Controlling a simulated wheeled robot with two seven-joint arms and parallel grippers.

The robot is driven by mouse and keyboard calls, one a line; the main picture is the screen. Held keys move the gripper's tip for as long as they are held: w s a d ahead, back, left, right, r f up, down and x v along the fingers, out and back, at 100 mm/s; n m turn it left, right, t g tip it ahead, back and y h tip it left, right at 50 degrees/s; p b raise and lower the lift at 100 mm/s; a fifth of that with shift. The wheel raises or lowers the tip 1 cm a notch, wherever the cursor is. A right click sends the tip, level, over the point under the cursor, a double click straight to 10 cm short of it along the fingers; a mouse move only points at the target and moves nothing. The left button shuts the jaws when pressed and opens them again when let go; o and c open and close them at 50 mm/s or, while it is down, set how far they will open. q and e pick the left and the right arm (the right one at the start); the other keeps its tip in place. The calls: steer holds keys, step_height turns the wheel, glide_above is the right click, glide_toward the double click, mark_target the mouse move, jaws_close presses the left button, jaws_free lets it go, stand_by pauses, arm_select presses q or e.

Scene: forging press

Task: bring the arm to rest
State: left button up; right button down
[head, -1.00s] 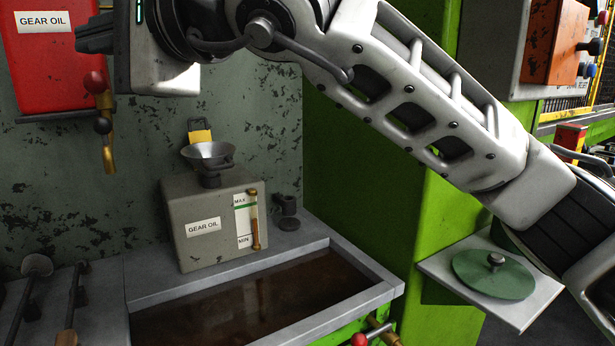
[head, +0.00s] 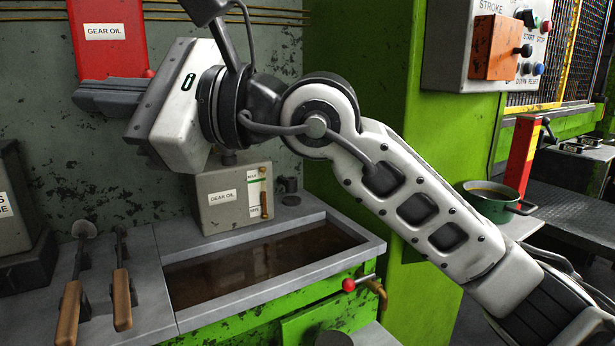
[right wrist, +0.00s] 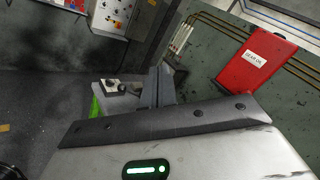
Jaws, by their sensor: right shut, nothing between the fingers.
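My right arm (head: 400,190) comes in from the right and reaches across the picture in front of the oil tray. Its white gripper body hangs over the left of the picture. The right gripper (head: 100,97) points left, with its dark fingers shut and empty. In the head view they overlap the lower end of the red gear oil container (head: 108,48); I cannot tell how far apart they are. In the right wrist view the shut fingers (right wrist: 160,88) show, with the red container (right wrist: 258,57) to their right. My left gripper is not in view.
A grey gear oil box (head: 222,212) stands behind the oil tray (head: 375,248). Wooden-handled tools (head: 121,300) lie at the left. A red-knobbed lever (head: 349,285) sticks out in front. A green pot (head: 490,206) and a control panel (head: 445,45) are at the right.

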steer(key=w+d+f+n+t+h+p, duration=0.1)
steer(key=w+d+f+n+t+h, duration=0.3)
steer(key=d+f+n+t, duration=0.85)
steer(key=w+d+f+n+t+h+p, duration=0.1)
steer(key=w+d+f+n+t+h, duration=0.2)
steer(key=w+d+f+n+t, duration=1)
steer(key=s+d+f+m+g+h, duration=0.2)
steer(key=s+f+m+g+h, duration=0.45)
steer(key=s+f+g, duration=0.6)
steer(key=s+d+f+m+g+h, duration=0.1)
steer(key=s+d+f+m+g, duration=0.1)
steer(key=s+f, duration=0.4)
steer(key=s+d+f+m+g+h, duration=0.1)
steer(key=s+d+f+m+g, duration=0.1)
steer(key=s+f, duration=0.5)
steer(key=shift+s+d+f+m+p, duration=0.15)
steer(key=shift+s+f+m+p, duration=0.15)
steer(key=shift+m, duration=0.6)
